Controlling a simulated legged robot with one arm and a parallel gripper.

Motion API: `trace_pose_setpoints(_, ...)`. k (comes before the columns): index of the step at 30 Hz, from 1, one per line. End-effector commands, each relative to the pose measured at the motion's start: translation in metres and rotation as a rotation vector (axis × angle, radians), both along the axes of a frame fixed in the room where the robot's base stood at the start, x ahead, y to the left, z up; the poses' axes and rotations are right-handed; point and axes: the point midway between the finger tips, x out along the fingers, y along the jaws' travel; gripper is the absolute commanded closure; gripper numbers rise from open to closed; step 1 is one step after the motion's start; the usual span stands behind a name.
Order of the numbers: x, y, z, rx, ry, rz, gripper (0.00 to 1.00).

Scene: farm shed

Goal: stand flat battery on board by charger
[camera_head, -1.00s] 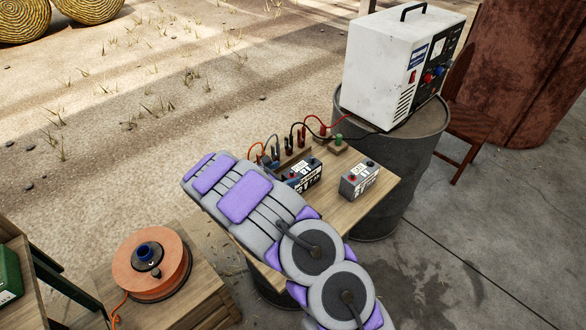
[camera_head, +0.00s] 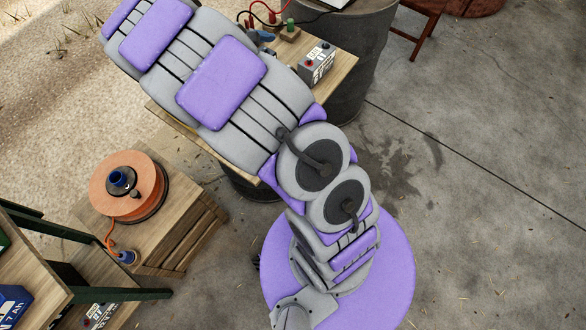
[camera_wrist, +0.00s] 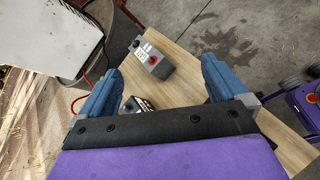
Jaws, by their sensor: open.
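A grey battery (camera_head: 317,63) with a red and a dark terminal stands on the wooden board (camera_head: 340,72) near its right edge. The same grey battery shows in the wrist view (camera_wrist: 152,58), ahead of my gripper and between its finger lines. My gripper (camera_wrist: 160,82) is open and empty, its two blue fingers spread above the board. A second, dark battery (camera_wrist: 138,104) shows partly between the fingers, mostly hidden by my gripper's body. The charger is a white box (camera_wrist: 45,35) at the upper left of the wrist view. In the head view my arm hides much of the board.
A grey drum (camera_head: 350,50) stands beside the board. An orange cable reel (camera_head: 130,187) sits on a wooden crate at the left. A shelf (camera_head: 30,260) at lower left holds a blue battery (camera_head: 12,305). Red and black leads run by the board's back edge.

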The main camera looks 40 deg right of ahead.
Motion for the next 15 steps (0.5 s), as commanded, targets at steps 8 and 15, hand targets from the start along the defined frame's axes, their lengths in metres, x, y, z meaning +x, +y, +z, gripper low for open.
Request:
trace_pose_setpoints(8,-0.102,0.003,0.043,0.181,-0.207,-0.331,0.01)
trace_pose_setpoints(15,-0.182,0.034,0.058,0.364,-0.345,-0.589,0.01)
